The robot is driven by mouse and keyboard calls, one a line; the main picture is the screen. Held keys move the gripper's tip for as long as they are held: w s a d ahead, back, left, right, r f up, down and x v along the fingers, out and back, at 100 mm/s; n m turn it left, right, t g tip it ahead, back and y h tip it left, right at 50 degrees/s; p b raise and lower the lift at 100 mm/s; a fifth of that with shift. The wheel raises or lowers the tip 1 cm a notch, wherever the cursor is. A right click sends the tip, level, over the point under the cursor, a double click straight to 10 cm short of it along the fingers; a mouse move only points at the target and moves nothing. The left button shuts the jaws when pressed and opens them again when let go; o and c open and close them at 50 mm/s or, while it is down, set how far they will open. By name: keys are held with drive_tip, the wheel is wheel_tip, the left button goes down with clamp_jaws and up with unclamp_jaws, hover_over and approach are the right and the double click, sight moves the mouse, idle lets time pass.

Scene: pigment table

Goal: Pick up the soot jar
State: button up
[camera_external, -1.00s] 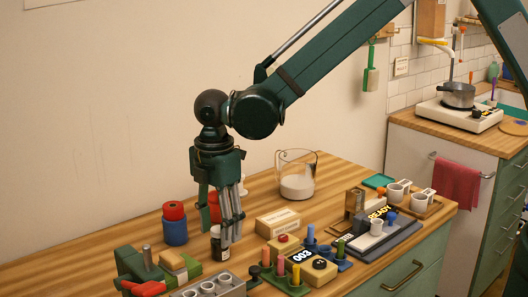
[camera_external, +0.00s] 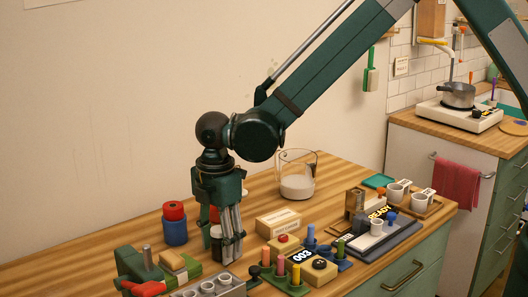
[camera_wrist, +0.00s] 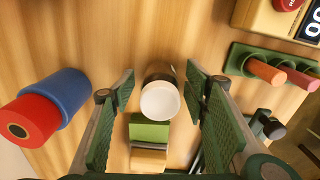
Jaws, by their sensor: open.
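A dark jar with a white lid (camera_wrist: 160,99), which looks like the soot jar, stands upright on the wooden table. In the wrist view it lies between the two fingers of my gripper (camera_wrist: 160,88), with a visible gap on each side. In the external view my gripper (camera_external: 229,255) points straight down, its fingers low around the jar (camera_external: 216,241), which they partly hide. My gripper is open and holds nothing. Any label on the jar cannot be read.
A blue jar with a red top (camera_external: 174,225) stands left of my gripper. A grey block with round holes (camera_external: 208,289) and a green rack of coloured pegs (camera_external: 287,279) are in front. A cream box (camera_external: 278,223) and glass beaker (camera_external: 297,177) stand behind right.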

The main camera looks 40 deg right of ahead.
drive_tip(key=c, duration=1)
drive_tip(key=shift+r, duration=0.15)
drive_tip(key=shift+r, duration=4.85)
